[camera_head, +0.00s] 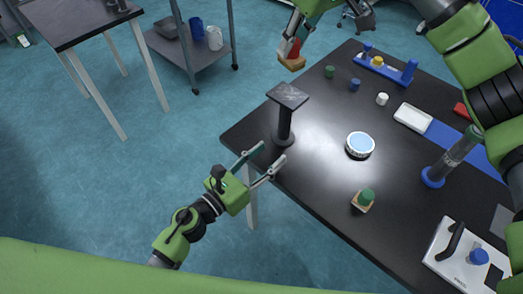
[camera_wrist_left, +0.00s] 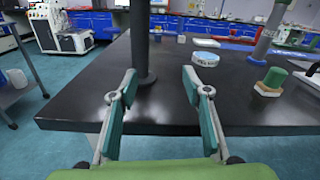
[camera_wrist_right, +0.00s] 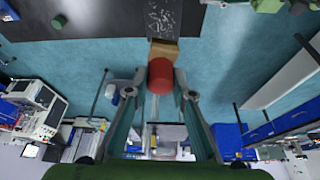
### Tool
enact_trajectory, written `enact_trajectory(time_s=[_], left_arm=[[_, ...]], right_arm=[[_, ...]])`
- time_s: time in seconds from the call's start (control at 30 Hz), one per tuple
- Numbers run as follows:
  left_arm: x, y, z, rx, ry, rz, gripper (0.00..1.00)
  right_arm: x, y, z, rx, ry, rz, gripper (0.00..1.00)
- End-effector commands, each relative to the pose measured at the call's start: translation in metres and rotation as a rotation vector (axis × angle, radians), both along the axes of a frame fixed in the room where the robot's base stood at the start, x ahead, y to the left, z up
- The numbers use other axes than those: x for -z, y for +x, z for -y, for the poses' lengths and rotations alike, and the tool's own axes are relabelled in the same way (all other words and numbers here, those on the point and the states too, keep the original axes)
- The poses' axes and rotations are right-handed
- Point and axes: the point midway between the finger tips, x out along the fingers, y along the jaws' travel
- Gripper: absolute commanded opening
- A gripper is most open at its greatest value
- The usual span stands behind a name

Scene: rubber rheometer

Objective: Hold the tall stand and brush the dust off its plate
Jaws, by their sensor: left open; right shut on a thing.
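The tall stand (camera_head: 285,122) is a dark post on a round foot near the table's left corner. Its square plate (camera_head: 288,95) on top carries pale dust specks. In the left wrist view the post (camera_wrist_left: 142,40) rises beyond my open fingers. My left gripper (camera_head: 268,162) is open and empty, just off the table edge and short of the post. My right gripper (camera_head: 293,40) is shut on a brush with a red handle (camera_wrist_right: 160,76) and a tan head (camera_wrist_right: 163,49). The brush is held in the air beyond the plate, near its edge in the right wrist view.
The black table (camera_head: 320,180) holds a round blue-and-white dish (camera_head: 360,145), a green-topped block (camera_head: 363,199), a white tray (camera_head: 412,117), a blue rack (camera_head: 388,67) and a blue-based cylinder (camera_head: 450,160). Small coloured pegs lie near the back edge. A grey shelf cart (camera_head: 196,55) stands behind, apart.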

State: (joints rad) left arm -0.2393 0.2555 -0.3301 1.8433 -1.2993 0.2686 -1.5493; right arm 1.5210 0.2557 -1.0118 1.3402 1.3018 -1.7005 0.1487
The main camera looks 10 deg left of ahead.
Motion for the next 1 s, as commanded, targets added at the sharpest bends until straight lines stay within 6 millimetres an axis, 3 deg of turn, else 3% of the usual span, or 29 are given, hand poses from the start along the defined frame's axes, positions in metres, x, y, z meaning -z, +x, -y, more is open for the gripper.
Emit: enact_trajectory(time_s=[0.13,0.37,1.0], left_arm=[[-0.003,0.009,-0.009,-0.122,0.074,0.059,0.44],[-0.005,0.02,-0.012,-0.176,0.12,0.086,0.44],[-0.004,0.108,0.033,-0.177,0.117,0.083,0.44]], right_arm=[[0.0,0.0,0.0,0.0,0.0,0.0,0.03],[0.0,0.0,0.0,0.0,0.001,0.001,0.03],[0.0,0.0,0.0,0.0,0.001,0.001,0.03]])
